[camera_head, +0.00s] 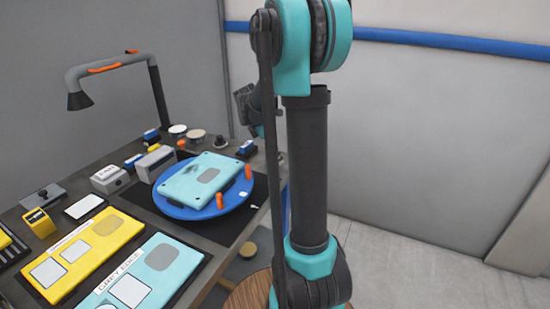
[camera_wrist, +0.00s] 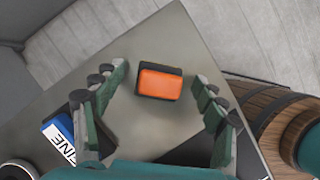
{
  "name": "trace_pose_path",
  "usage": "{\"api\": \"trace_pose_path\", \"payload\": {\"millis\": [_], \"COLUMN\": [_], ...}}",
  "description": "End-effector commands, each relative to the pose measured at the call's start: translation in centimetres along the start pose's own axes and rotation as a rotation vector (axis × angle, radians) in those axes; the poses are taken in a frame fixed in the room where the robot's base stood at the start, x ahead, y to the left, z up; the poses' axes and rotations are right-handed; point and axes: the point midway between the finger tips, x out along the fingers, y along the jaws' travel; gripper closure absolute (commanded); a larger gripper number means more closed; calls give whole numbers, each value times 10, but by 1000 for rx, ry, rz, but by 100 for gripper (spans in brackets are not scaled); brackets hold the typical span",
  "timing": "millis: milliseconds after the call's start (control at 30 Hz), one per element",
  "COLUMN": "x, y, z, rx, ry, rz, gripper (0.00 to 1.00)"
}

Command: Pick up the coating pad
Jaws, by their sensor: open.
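A small block with an orange top and dark sides, which appears to be the coating pad (camera_wrist: 160,84), lies on the grey table top near a corner in the wrist view. My gripper (camera_wrist: 160,76) is open, with one finger to the left of the block and one to the right. Neither finger visibly touches it. In the head view my gripper (camera_head: 246,104) is partly hidden behind my arm, above the table's far right part. I cannot make out the block there.
A blue-and-white labelled item (camera_wrist: 60,138) lies left of the gripper. A wooden barrel (camera_wrist: 268,118) stands beyond the table edge at right. In the head view, a blue turntable (camera_head: 172,208) carries a light-blue panel (camera_head: 190,170). A lamp (camera_head: 155,90) stands at the back left.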

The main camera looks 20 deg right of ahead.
Motion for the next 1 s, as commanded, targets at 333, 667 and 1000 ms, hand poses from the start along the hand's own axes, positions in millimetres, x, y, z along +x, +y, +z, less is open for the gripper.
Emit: {"api": "trace_pose_path", "payload": {"millis": [333, 667, 1000], "x": [0, 0, -10], "y": [0, 0, 0], "z": [0, 0, 4], "rx": [0, 0, 0], "ry": [0, 0, 0], "rz": [0, 0, 0], "gripper": [58, 92, 92]}}
